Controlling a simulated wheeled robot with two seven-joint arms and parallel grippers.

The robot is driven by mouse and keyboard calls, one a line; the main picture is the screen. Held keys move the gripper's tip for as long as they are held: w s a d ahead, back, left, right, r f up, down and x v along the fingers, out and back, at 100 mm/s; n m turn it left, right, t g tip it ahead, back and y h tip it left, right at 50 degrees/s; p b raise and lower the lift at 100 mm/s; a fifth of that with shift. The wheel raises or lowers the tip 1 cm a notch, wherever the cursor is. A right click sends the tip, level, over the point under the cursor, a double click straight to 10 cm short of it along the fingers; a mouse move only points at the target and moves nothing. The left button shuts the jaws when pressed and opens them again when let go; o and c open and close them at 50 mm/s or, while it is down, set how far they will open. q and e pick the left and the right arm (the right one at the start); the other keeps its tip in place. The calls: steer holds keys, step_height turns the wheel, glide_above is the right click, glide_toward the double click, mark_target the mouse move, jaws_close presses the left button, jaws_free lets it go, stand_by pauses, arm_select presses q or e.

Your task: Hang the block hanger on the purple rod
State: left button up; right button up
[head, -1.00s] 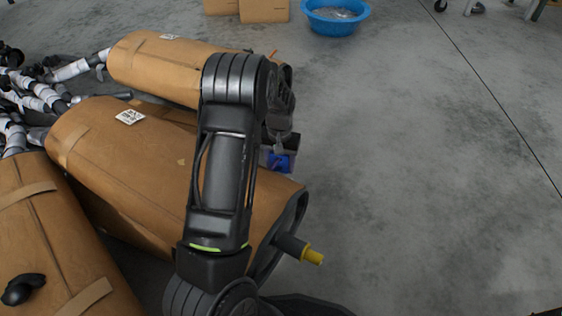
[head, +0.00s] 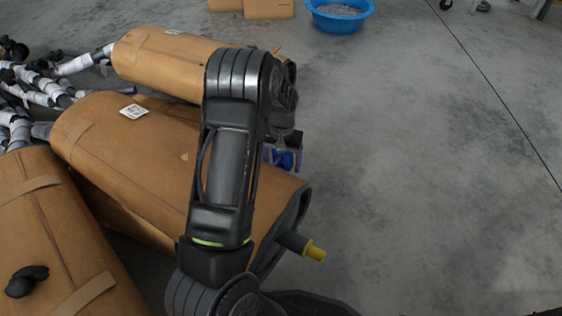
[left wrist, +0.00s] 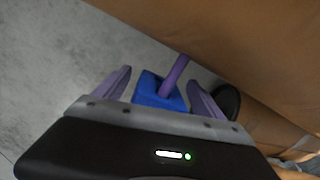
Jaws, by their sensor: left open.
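The blue block hanger (left wrist: 150,90) shows in the left wrist view, between the two fingers of my left gripper (left wrist: 157,80). The fingers are spread, with gaps visible beside the block. The purple rod (left wrist: 176,72) comes from the brown muffler's side and meets the block or overlaps it in the picture. I cannot tell whether the block hangs on the rod. In the head view, the blue block (head: 284,160) is a small patch beside my left gripper (head: 283,148), partly hidden by my left arm. My right gripper is not in view.
Brown wrapped mufflers (head: 130,165) lie at left and under my left arm. A dark stub with a yellow tip (head: 313,252) sticks out from the middle muffler's end. A blue basin (head: 340,17) stands at the back. The grey floor at right is clear.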

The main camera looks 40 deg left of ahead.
arm_select(q)
step_height(320, 180, up, 8)
steer(key=p, duration=0.3)
steer(key=shift+f, duration=0.1)
stand_by(0.5)
